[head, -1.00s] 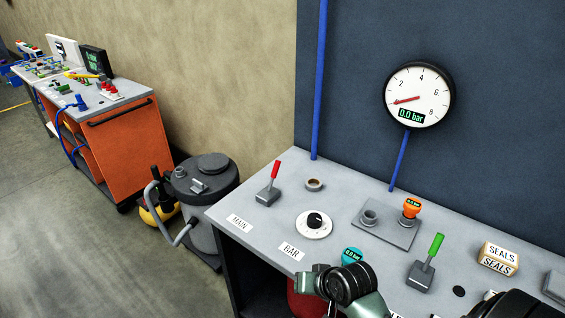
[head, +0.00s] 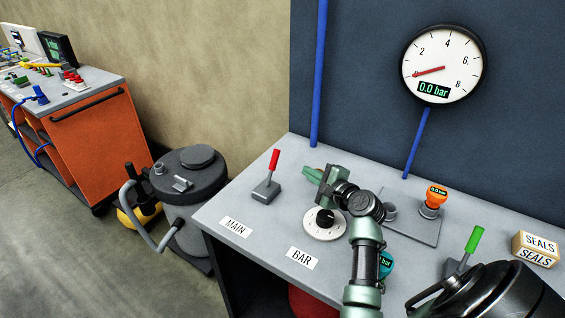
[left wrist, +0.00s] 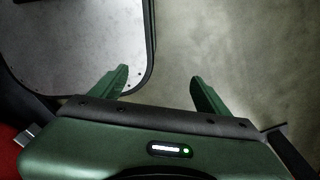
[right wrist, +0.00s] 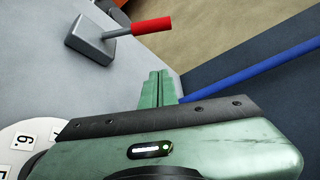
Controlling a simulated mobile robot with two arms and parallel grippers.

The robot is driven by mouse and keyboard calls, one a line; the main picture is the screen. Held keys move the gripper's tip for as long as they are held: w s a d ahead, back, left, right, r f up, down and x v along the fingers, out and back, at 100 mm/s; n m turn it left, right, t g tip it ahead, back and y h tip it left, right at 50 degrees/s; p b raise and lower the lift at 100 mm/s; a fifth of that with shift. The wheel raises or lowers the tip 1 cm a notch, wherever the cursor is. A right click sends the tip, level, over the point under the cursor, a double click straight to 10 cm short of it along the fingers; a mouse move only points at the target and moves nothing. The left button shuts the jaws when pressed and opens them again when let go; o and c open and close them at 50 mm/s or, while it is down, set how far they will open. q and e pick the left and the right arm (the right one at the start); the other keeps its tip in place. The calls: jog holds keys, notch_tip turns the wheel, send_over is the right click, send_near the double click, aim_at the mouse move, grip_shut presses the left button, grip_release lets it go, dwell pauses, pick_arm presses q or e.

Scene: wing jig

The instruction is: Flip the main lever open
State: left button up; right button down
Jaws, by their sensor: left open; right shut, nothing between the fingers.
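The main lever (head: 273,161) has a red handle on a small grey base at the bench's left end, behind the MAIN label (head: 236,227). Its handle points up and leans slightly toward the wall. In the right wrist view the red handle (right wrist: 152,26) is above and left of the fingertips, with a gap. My right gripper (head: 311,173) is shut and empty, right of the lever and above the bench, behind the dial. It also shows in the right wrist view (right wrist: 158,84). My left gripper (left wrist: 160,82) is open and empty in the left wrist view.
The wall gauge (head: 443,65) reads 0.0 bar. A white BAR dial (head: 322,228) is under my right arm. An orange regulator (head: 435,197), a green lever (head: 474,239) and a SEALS box (head: 536,248) stand further right. Blue pipes (head: 320,75) rise behind.

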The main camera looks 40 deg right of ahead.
aim_at(273, 166)
jog(key=p+x, duration=0.1)
jog(key=x, duration=0.9)
jog(key=shift+w+f, duration=0.15)
jog(key=shift+w, duration=0.1)
pick_arm(q)
jog(key=r+p, duration=0.1)
jog(key=w+r+p, duration=0.1)
jog(key=r+p, duration=0.1)
jog(key=r, duration=0.1)
jog(key=shift+w+d, duration=0.1)
jog(key=shift+w, duration=0.15)
pick_arm(e)
jog(key=a, duration=0.1)
jog(key=a+r, duration=0.2)
jog(key=shift+s+a, duration=0.35)
jog(key=shift+s, duration=0.05)
jog(key=shift+d+f, duration=0.1)
pick_arm(q)
jog(key=shift+f, duration=0.1)
